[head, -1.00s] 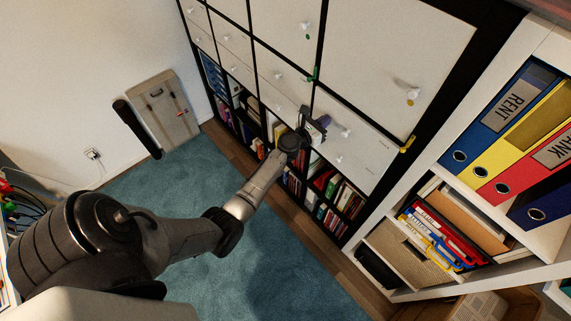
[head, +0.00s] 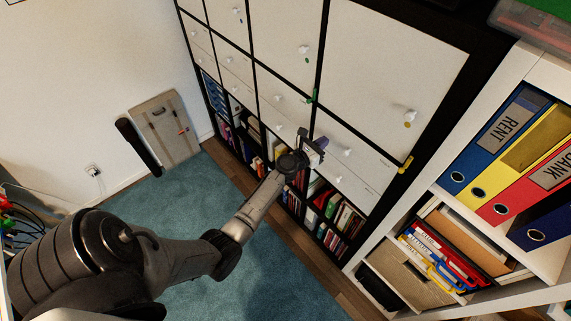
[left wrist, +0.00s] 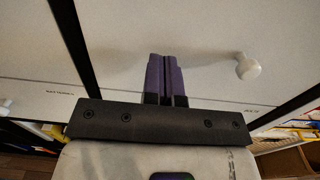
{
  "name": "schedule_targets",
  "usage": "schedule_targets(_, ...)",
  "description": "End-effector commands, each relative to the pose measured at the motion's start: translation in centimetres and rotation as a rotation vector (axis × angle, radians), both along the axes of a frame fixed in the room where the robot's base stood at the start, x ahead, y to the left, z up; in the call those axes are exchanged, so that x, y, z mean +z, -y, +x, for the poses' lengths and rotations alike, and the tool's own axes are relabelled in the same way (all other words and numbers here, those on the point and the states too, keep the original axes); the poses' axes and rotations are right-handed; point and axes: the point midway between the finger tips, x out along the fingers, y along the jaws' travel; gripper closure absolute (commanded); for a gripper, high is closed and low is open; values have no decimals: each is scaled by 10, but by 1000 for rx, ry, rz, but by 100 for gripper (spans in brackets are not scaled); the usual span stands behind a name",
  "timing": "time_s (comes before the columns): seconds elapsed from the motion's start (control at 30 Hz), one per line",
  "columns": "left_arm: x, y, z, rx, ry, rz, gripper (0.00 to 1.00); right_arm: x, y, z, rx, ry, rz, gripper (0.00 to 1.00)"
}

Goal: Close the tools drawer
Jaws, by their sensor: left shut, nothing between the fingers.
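The black-framed shelf unit has white drawer fronts with white round knobs. My left gripper (head: 318,144) is at one of the lower drawer fronts (head: 343,165), left of its upper knob (head: 347,152). In the left wrist view, the purple fingers (left wrist: 166,78) are shut together with nothing between them. They point at a white drawer front (left wrist: 205,55) with a knob (left wrist: 247,67) to their right. The small labels there are too blurred to read surely, so I cannot tell which drawer is the tools one. Whether the fingertips touch the front is unclear.
Open compartments with books (head: 335,215) lie below the drawers. A white shelf with ring binders (head: 500,130) stands at the right. A folded beige case (head: 165,130) leans on the left wall. The blue carpet (head: 180,205) is clear.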

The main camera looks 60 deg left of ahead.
Motion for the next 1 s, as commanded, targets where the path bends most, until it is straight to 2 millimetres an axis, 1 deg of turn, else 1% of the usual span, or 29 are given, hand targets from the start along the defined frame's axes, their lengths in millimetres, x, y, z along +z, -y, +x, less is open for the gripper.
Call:
schedule_targets(0.03, 2, 5, -9, -5, -3, -1, 100, 7, 0, 0, 1, 1, -1, 53)
schedule_targets(0.1, 2, 12, -21, -13, -3, -2, 100, 12, 1, 0, 1, 0, -2, 53)
schedule_targets(0.3, 1, 15, -62, -12, 0, 1, 100, 15, 3, 0, 6, -1, -10, 53)
schedule_targets(0.5, 1, 19, -93, -12, 0, 1, 100, 16, 3, -1, 6, -1, -10, 53)
schedule_targets(0.7, 1, 21, -110, -12, 2, 0, 100, 16, 2, -1, 5, -1, -8, 53)
schedule_targets(0.83, 1, 21, -114, -12, 2, 0, 100, 16, 2, -1, 3, -1, -6, 53)
schedule_targets(1.0, 2, 21, -115, -13, 3, 0, 100, 16, 0, -1, 1, -2, -2, 53)
